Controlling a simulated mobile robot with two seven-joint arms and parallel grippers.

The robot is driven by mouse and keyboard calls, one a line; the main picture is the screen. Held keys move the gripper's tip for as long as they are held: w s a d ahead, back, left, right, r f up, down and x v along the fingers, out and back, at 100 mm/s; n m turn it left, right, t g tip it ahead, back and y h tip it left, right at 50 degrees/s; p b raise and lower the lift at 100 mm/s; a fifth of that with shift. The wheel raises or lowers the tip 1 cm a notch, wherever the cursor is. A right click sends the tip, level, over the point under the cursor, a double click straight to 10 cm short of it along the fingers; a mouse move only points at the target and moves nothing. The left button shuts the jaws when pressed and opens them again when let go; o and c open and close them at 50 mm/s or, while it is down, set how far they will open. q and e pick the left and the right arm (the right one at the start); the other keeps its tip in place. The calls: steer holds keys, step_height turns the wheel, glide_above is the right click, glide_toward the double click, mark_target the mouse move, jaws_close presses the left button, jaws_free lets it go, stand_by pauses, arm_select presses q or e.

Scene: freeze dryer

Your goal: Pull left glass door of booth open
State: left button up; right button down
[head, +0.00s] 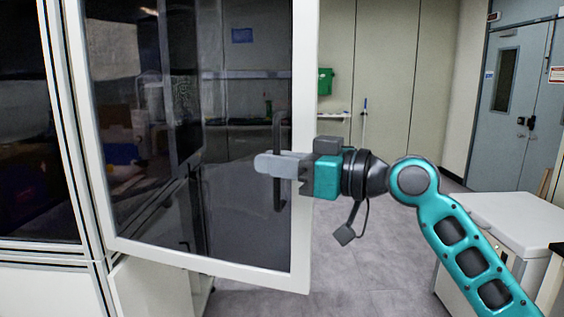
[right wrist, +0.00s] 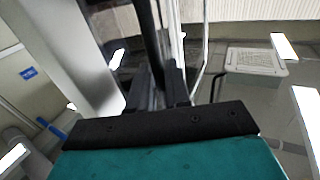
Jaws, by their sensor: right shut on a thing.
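The left glass door (head: 304,90) has a white frame around a dark pane. It stands swung out at an angle from the booth (head: 55,120), whose front is at the left. The dark vertical handle (head: 279,195) is on the door's right side. My right gripper (head: 272,163) reaches in from the right across the frame and is shut on the handle. In the right wrist view the dark handle bar (right wrist: 150,35) runs down between the two fingers (right wrist: 162,88). The fingers hide the middle of the handle. My left gripper is not in view.
Grey floor (head: 345,265) lies clear below and right of the door. A white chest-like unit (head: 515,222) stands at the lower right, behind my right arm. A green box (head: 325,81) hangs at the back wall. A blue-grey double door (head: 515,95) is at the far right.

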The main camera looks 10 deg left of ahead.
steer(key=shift+s+a, duration=0.1)
steer(key=shift+s, duration=0.1)
stand_by(0.4)
steer(key=c, duration=1.3)
jaws_free()
steer(key=shift+c, duration=0.2)
steer(key=b+v, duration=0.2)
steer(key=v, duration=1.1)
